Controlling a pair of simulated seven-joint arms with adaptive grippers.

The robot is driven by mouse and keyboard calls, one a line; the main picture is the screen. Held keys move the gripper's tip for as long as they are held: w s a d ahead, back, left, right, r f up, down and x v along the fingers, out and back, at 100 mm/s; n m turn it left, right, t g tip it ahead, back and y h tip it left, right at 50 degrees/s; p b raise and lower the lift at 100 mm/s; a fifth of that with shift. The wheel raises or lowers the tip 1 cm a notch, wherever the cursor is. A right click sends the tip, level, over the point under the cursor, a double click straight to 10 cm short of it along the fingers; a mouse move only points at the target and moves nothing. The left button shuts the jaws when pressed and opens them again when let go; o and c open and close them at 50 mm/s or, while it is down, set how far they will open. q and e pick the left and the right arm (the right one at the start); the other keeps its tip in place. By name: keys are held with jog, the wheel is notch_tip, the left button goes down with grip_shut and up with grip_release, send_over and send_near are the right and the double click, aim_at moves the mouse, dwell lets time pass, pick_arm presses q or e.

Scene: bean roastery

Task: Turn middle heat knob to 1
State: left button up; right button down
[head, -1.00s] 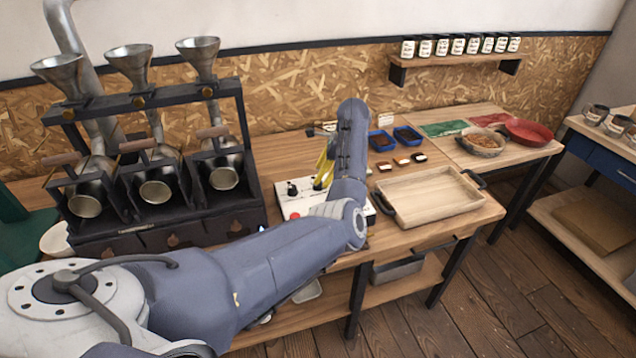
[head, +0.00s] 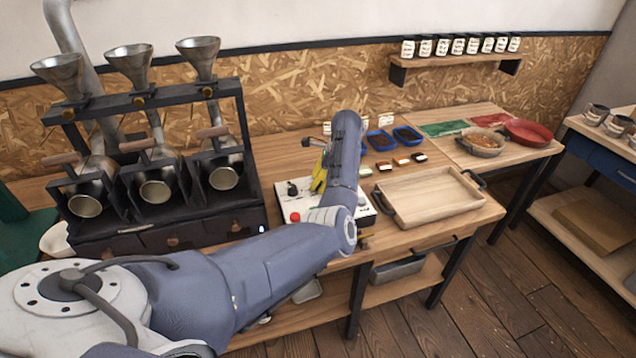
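The white control box (head: 288,208) sits on the wooden workbench, right of the roaster. A red button (head: 295,217) and a black knob (head: 292,188) show on its left part. My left arm reaches over the box and covers its middle, so the middle heat knob cannot be made out. My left gripper (head: 319,180), with yellow on it, is over the box just right of the black knob. Its fingertips are too small and too much covered to tell whether they are open or shut. My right gripper is not in view.
The black three-drum roaster (head: 178,233) with metal funnels stands to the left. A wooden tray (head: 432,202) with black handles lies right of the box. Blue trays (head: 380,140) and small sample dishes (head: 402,161) sit behind. A shelf of jars (head: 455,60) hangs on the wall.

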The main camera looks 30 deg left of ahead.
pick_arm(q)
grip_shut()
jog(key=shift+m, duration=0.4)
jog(key=m+t, duration=0.1)
jog(key=m, duration=0.2)
jog(key=m+t, duration=0.1)
jog(key=m, duration=0.1)
jog(key=shift+s+m+y, duration=0.1)
jog(key=shift+m+y, duration=0.3)
jog(key=shift+a+m+t+h, duration=0.15)
jog(key=shift+m+t, duration=0.45)
jog(key=shift+m, duration=0.7)
jog(key=shift+m+t+h, duration=0.15)
jog(key=shift+m+t, duration=0.45)
jog(key=shift+m, duration=0.7)
jog(key=o, duration=0.5)
grip_release()
